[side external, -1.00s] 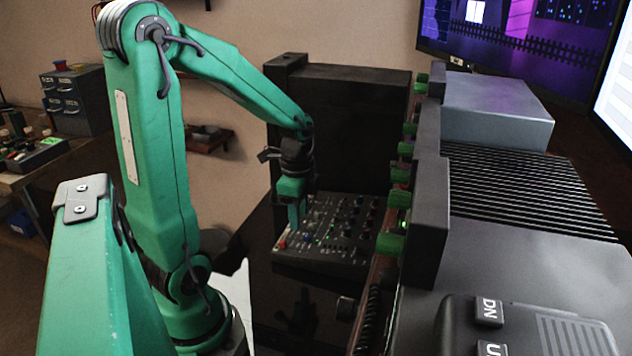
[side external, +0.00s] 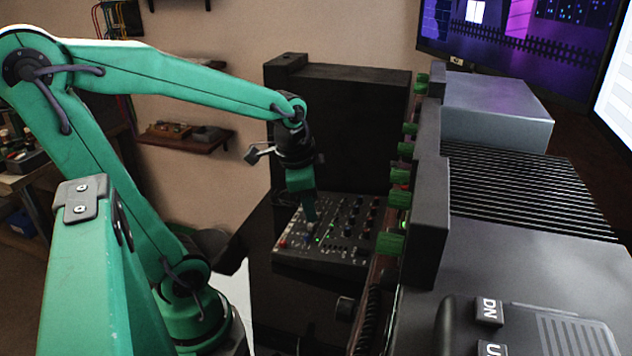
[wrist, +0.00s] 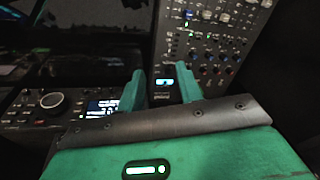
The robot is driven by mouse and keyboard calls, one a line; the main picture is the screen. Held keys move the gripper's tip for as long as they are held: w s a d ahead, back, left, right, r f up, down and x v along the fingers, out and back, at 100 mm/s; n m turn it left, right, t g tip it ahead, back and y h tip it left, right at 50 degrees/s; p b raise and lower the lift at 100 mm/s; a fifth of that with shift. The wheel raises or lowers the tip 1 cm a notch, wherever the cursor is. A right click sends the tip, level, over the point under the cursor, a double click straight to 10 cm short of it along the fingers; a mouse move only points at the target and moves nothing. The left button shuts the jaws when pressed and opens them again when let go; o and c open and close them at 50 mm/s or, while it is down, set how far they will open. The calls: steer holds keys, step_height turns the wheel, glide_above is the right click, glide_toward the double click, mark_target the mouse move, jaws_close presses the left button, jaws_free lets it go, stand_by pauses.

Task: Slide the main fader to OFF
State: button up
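The black mixer panel (side external: 350,246), with rows of small knobs and lit spots, lies on the dark desk in the side view. It also shows at the top of the wrist view (wrist: 207,55). My gripper (side external: 309,222) points down over the panel's left part; I cannot tell whether its tips touch.
A red button (side external: 283,243) sits at the panel's left corner. A tall black box (side external: 340,130) stands behind the panel, and a rack with green knobs (side external: 390,244) is close on its right. The wrist view shows a unit with a round dial (wrist: 52,100) at the left.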

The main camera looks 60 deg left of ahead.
steer(key=s+d+r+n+t, duration=0.3)
steer(key=s+d+r+n, duration=0.1)
steer(key=d+r, duration=0.1)
steer(key=shift+d+r+n+h, duration=0.2)
steer(key=shift+d+n+h, duration=0.15)
steer(key=shift+d, duration=0.35)
stand_by(1.6)
